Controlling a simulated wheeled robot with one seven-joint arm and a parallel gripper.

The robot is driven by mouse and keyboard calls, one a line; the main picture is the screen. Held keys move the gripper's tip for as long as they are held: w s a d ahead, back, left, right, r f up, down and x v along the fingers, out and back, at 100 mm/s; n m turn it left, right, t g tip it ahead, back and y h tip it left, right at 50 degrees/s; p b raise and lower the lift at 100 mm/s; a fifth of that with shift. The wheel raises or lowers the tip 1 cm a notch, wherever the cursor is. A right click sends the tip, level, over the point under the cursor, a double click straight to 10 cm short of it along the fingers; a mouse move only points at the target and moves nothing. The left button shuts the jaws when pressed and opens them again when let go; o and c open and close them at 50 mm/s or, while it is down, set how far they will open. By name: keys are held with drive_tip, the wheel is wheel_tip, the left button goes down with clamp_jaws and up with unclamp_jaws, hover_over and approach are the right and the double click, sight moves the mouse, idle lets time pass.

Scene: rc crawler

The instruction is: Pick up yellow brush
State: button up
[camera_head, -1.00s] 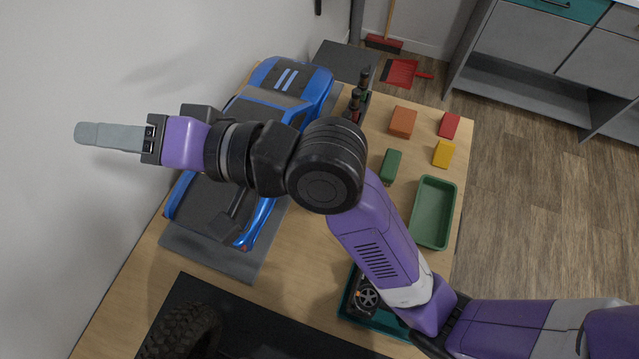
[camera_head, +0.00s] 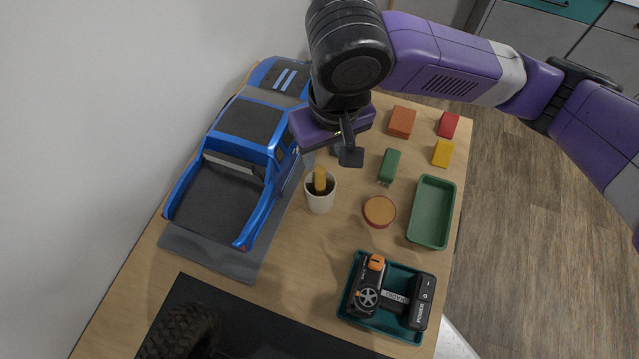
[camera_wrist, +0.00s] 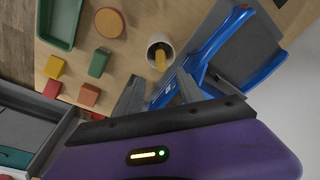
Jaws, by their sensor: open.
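The yellow brush (camera_head: 320,178) stands in a white cup (camera_head: 320,202) on the wooden table, with its yellow handle sticking up. The rest of the brush is hidden inside the cup. In the wrist view the brush (camera_wrist: 161,60) and the cup (camera_wrist: 154,39) lie just beyond the fingertips, roughly in line with the gap. My gripper (camera_wrist: 158,82) is open and empty, with its two grey fingers apart. In the head view my gripper (camera_head: 345,152) hangs over the table, behind and a little right of the cup, not touching it.
A blue crawler truck body (camera_head: 245,125) stands close left of the cup. A round orange-topped container (camera_head: 379,211), a green block (camera_head: 389,166) and a green tray (camera_head: 432,180) lie to the right. A teal tray (camera_head: 350,312) holding a radio controller (camera_head: 395,297) is in front.

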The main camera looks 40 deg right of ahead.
sight(320, 170)
drive_tip(key=shift+w+a+f, duration=0.1)
drive_tip(key=shift+w+f, duration=0.05)
drive_tip(key=shift+f, duration=1.1)
drive_tip(key=shift+w+f, duration=0.15)
drive_tip(key=shift+f, duration=1.15)
drive_tip(key=shift+w+a+f, duration=0.1)
drive_tip(key=shift+w+f, duration=0.05)
drive_tip(key=shift+f, duration=1.1)
clamp_jaws()
